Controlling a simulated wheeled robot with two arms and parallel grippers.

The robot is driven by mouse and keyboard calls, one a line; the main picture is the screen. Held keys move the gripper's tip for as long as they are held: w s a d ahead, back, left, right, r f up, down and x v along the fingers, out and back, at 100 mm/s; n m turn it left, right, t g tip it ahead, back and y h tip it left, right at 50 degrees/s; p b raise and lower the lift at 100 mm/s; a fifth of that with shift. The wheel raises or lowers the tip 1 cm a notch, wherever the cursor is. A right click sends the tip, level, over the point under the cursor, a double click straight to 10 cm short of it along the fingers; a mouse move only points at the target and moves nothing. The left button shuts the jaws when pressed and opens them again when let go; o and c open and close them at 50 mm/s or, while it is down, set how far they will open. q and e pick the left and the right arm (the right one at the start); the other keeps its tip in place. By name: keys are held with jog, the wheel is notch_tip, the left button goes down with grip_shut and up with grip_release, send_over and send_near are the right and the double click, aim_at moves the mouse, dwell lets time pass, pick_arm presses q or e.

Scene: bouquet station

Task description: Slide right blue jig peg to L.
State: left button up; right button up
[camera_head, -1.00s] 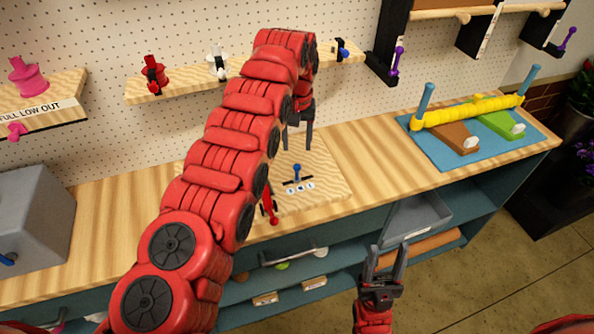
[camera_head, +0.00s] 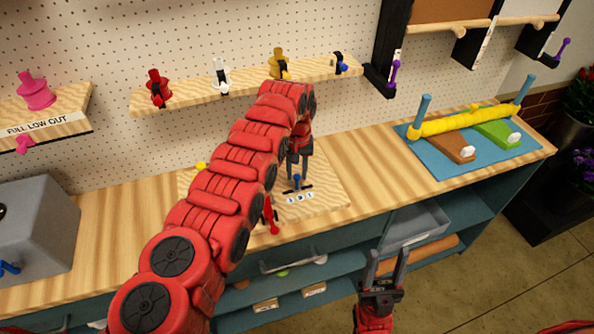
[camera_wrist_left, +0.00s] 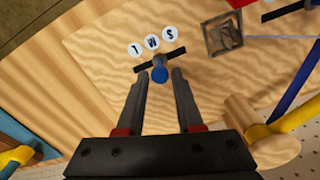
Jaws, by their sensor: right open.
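The blue jig peg (camera_head: 297,180) stands upright near the middle of a short dark slot on a wooden board (camera_head: 335,190). Three white discs marked S, M and L lie along the slot, and the peg is nearest M. In the left wrist view the peg (camera_wrist_left: 159,74) shows between the fingertips of my left gripper (camera_wrist_left: 161,78), with gaps beside it. My left gripper (camera_head: 300,170) points down from above at the peg, open and holding nothing. My right gripper (camera_head: 386,262) is open and empty in front of the bench, away from the board.
A red peg (camera_head: 269,216) is at the board's front edge, partly hidden by my left arm. A blue mat (camera_head: 435,158) with a yellow roll (camera_head: 465,121) lies at the right. A grey box (camera_head: 35,225) stands left. A shelf (camera_head: 240,90) with spools is behind.

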pick_arm(q)
grip_shut()
dwell(1.1)
